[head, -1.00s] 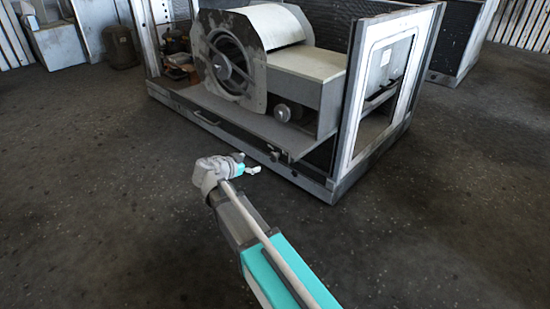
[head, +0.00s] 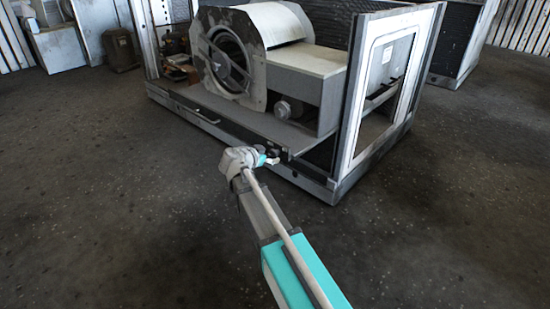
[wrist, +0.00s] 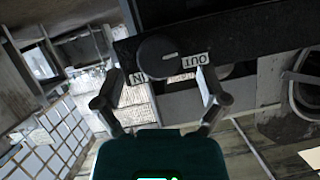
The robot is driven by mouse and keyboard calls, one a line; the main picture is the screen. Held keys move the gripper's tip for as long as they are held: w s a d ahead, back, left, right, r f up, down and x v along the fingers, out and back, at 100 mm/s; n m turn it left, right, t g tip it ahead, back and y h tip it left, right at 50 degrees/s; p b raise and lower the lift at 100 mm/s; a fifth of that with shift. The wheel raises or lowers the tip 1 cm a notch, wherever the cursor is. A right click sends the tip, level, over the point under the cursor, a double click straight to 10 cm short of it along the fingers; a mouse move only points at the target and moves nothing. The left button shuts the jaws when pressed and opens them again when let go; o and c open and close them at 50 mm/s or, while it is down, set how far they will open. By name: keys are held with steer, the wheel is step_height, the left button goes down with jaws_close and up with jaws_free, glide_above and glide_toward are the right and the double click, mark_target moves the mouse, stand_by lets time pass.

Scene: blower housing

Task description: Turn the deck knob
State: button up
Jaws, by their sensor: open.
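The deck knob (wrist: 159,57) is a dark round knob with a pale pointer line on a black panel in the wrist view. A label reading OUT (wrist: 195,60) is to its right, and an upside-down IN label (wrist: 140,76) is to its lower left. The pointer line aims toward the OUT side. My gripper (wrist: 160,80) is open, with one finger on each side below the knob, and nothing shows between the fingertips. In the head view my gripper (head: 271,159) is at the front edge of the deck; the knob is hard to make out there.
The blower housing (head: 225,55) sits on the deck (head: 230,125) inside a metal frame (head: 345,110). A handle bar (head: 197,115) is on the front edge, left of my gripper. An open side panel (head: 385,75) stands at right. The floor in front is clear.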

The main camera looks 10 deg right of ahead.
mark_target(273, 154)
steer(key=shift+b+x, duration=0.35)
steer(key=shift+x, duration=1.05)
steer(key=c, duration=1.1)
steer(key=shift+d, duration=0.25)
steer(key=shift+c, duration=0.2)
steer(key=shift+a, duration=0.2)
